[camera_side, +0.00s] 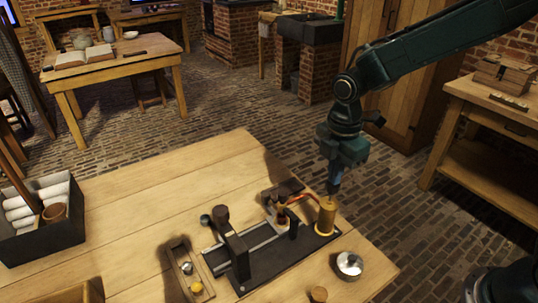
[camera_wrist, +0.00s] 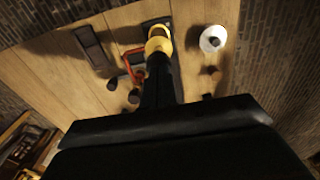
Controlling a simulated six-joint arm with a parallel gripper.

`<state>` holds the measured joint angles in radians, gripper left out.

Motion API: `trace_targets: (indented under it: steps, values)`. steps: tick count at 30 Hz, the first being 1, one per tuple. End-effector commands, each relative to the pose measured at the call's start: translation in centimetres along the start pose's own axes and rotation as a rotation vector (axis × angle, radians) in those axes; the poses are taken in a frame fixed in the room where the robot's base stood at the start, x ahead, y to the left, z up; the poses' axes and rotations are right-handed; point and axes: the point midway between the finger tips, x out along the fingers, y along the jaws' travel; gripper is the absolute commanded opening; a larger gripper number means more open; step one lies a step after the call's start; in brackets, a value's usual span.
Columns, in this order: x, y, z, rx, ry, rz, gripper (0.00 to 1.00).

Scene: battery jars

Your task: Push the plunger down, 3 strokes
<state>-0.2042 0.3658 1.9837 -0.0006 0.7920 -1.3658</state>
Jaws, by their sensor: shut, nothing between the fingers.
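A brass-yellow upright cylinder (camera_side: 326,217) stands at the right end of a dark base (camera_side: 278,262) on the wooden table. I take it for the plunger's housing; the plunger itself is mostly hidden under my gripper. My gripper (camera_side: 333,188) is shut and empty, pointing down at the top of the cylinder. Whether it touches the top I cannot tell. In the wrist view the yellow cylinder (camera_wrist: 158,44) shows just beyond the tip of my gripper (camera_wrist: 159,65).
A dark upright post (camera_side: 232,238) stands on the base's left part. A round metal dish (camera_side: 349,265) and a cork (camera_side: 319,294) lie to the right. A wooden tray (camera_side: 187,268) with small balls lies left. A dark box (camera_side: 42,222) holds white rolls. The table's back left is clear.

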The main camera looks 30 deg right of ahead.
Motion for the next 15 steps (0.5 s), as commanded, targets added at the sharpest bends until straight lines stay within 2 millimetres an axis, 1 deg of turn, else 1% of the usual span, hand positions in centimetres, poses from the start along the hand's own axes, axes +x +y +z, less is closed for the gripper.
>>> trace_targets:
  steps: [12,15]
  values:
    - [0.31,-0.01,0.00,0.000,0.000,0.000,0.00]
    - [0.92,-0.05,0.01,0.000,-0.001,-0.003,0.00]
